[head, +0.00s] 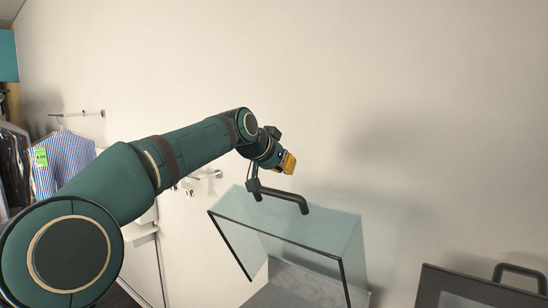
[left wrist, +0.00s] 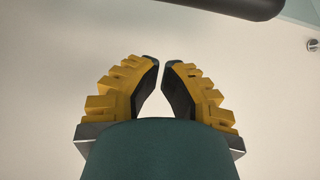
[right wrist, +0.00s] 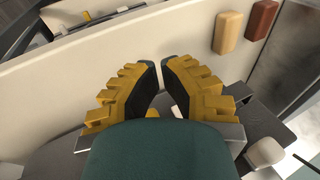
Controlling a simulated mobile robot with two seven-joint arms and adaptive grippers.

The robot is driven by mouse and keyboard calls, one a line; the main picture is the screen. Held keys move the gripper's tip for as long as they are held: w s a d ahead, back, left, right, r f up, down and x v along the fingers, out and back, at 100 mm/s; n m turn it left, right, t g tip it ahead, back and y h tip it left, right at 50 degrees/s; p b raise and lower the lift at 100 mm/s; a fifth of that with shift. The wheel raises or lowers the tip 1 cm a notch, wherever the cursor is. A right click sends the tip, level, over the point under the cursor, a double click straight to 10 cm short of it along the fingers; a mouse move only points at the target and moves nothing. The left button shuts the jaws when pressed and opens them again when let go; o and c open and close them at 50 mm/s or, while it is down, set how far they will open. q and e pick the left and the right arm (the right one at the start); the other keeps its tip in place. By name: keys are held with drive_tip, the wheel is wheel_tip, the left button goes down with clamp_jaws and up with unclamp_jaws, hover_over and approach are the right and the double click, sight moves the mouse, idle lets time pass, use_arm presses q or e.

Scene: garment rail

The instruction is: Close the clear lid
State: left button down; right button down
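The clear lid (head: 300,222) is raised in the head view, with dark-edged glass, above a grey surface low in the frame. Its dark bar handle (head: 290,198) is near its upper edge. My left gripper (head: 288,162) is just above the handle in the picture, near the pale wall; I cannot tell if they touch. In the left wrist view, the left gripper (left wrist: 161,65) is open with nothing between its fingers, and a dark bar, likely the handle (left wrist: 220,7), crosses the top. My right gripper (right wrist: 161,63) is open and empty in the right wrist view, and outside the head view.
A dark-framed panel with a handle (head: 520,272) is at the lower right. Striped shirts (head: 70,155) hang at the left, with a small wall fixture (head: 212,175) nearer. The right wrist view shows a beige panel with tan (right wrist: 227,32) and brown (right wrist: 262,20) blocks.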

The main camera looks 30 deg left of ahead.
sight(279, 207)
use_arm(q)
drive_tip(key=shift+x, duration=0.8)
drive_tip(key=shift+s+f, duration=0.1)
drive_tip(key=shift+f, duration=0.15)
drive_tip(key=shift+s+a+f+b, duration=0.1)
drive_tip(key=shift+s+f+b, duration=0.1)
drive_tip(key=shift+s+f, duration=0.35)
drive_tip(key=shift+s+a+f+b, duration=0.15)
drive_tip(key=shift+s+f, duration=0.15)
drive_tip(key=shift+s, duration=0.45)
drive_tip(key=shift+f, duration=0.15)
drive_tip(key=shift+f, duration=0.1)
